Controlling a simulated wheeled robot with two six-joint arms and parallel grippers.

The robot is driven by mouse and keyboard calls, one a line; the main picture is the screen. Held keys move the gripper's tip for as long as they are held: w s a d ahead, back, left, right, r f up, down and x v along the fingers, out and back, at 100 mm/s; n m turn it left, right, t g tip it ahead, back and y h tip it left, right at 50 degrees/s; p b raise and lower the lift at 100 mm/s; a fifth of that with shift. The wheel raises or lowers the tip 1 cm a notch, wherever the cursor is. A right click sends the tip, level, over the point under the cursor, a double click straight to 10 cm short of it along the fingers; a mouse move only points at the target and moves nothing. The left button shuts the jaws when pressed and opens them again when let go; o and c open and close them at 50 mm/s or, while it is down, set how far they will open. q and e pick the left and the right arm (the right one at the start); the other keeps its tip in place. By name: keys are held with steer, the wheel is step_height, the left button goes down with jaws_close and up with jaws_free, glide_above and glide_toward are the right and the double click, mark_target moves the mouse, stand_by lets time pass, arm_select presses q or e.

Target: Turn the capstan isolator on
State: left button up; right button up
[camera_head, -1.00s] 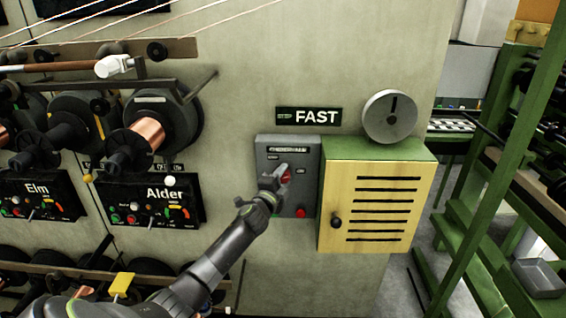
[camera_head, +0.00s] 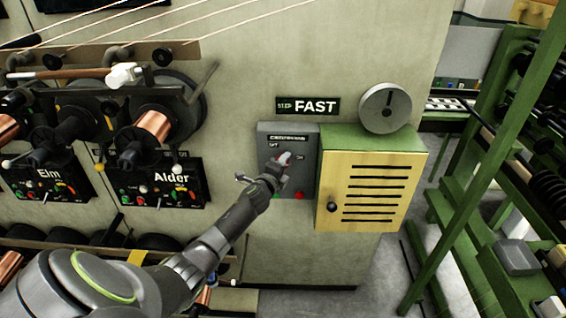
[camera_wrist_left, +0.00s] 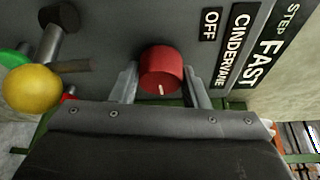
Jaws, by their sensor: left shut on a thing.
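The capstan isolator is a grey wall panel (camera_head: 268,163) below the FAST sign, with a red rotary knob (camera_head: 284,157). OFF shows above left of the knob and ON to its right. My left gripper (camera_wrist_left: 160,85) has a finger on each side of the red knob (camera_wrist_left: 162,66) and is shut on it. A pale mark shows on the knob's near edge in the left wrist view. That view also shows the OFF label (camera_wrist_left: 209,23) and the CINDERVANE label (camera_wrist_left: 232,45). In the head view the fingers partly cover the knob. My right gripper is not in view.
A yellow louvred cabinet (camera_head: 372,190) with a green top stands close right of the panel, with a grey round dial (camera_head: 385,108) above it. The Alder spool unit (camera_head: 160,183) is at the left. A green rack (camera_head: 480,170) stands at the far right.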

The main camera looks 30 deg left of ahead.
arm_select(q)
steer(key=shift+f, duration=0.1)
steer(key=o, duration=1)
steer(key=shift+s+d+r+p, duration=0.2)
steer(key=shift+s+d, duration=0.3)
steer(key=shift+s, duration=2.35)
steer(key=shift+s+d+r+p, duration=0.15)
steer(key=shift+s+d+r, duration=0.25)
steer(key=shift+s, duration=2.5)
steer(key=shift+s+d+r+p, duration=0.15)
steer(key=shift+s+d, duration=0.4)
steer(key=shift+s, duration=2.3)
steer(key=shift+f, duration=0.1)
